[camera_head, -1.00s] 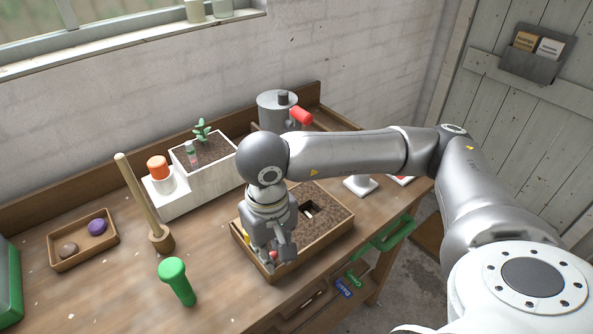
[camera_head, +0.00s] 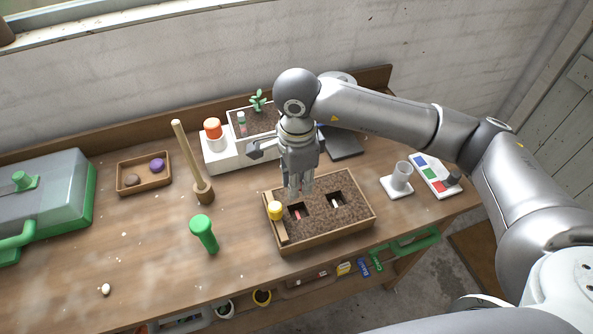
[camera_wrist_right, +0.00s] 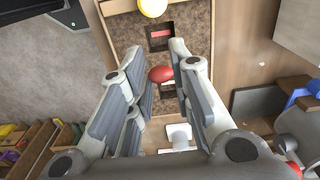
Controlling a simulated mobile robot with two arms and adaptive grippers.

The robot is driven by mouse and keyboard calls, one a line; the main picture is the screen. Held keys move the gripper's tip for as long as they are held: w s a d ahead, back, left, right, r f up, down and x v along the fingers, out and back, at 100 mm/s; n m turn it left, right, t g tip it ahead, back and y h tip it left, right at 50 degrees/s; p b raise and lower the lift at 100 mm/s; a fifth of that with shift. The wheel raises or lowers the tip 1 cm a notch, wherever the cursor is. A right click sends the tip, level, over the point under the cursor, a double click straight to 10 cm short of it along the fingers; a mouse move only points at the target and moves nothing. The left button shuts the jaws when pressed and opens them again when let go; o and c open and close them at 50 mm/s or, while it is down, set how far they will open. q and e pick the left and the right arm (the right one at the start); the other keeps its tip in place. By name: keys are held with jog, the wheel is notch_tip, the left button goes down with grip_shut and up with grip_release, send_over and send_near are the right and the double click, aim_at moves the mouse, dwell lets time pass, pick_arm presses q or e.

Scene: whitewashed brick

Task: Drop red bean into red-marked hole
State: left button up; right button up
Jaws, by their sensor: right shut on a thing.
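The soil box (camera_head: 355,220) is a wooden-rimmed planter at the middle front of the bench. The red-marked hole (camera_head: 297,211) has a red strip in it and is in the box's left part; it also shows in the wrist view (camera_wrist_right: 160,36). A second hole (camera_head: 336,200) with a whitish mark lies to its right. My right gripper (camera_head: 299,190) points down above the soil near the red-marked hole. In the wrist view the red bean (camera_wrist_right: 160,74) is between its fingertips. The bean is hard to make out in the head view. My left gripper is not in view.
A yellow-topped tool (camera_head: 275,210) rests at the box's left edge. A white planter (camera_head: 220,158) is behind; a cup (camera_head: 401,176) stands right.

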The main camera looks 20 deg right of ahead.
jog(key=shift+f, duration=0.2)
jog(key=shift+a+f+b, duration=0.1)
jog(key=shift+f+b, duration=0.25)
jog(key=shift+f, duration=0.1)
jog(key=shift+f+b, duration=0.8)
jog(key=shift+f, duration=1.2)
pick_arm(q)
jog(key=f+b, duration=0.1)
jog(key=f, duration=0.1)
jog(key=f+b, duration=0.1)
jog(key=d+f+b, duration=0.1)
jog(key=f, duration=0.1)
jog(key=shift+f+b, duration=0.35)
pick_arm(e)
notch_tip(320, 180, down, 3)
jog(key=shift+r, duration=0.15)
jog(key=o, duration=0.7)
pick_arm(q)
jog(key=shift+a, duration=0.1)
pick_arm(e)
jog(key=shift+o, duration=0.2)
jog(key=shift+w+r, duration=0.1)
jog(key=shift+r, duration=0.1)
notch_tip(320, 180, up, 12)
jog(key=shift+f, duration=0.15)
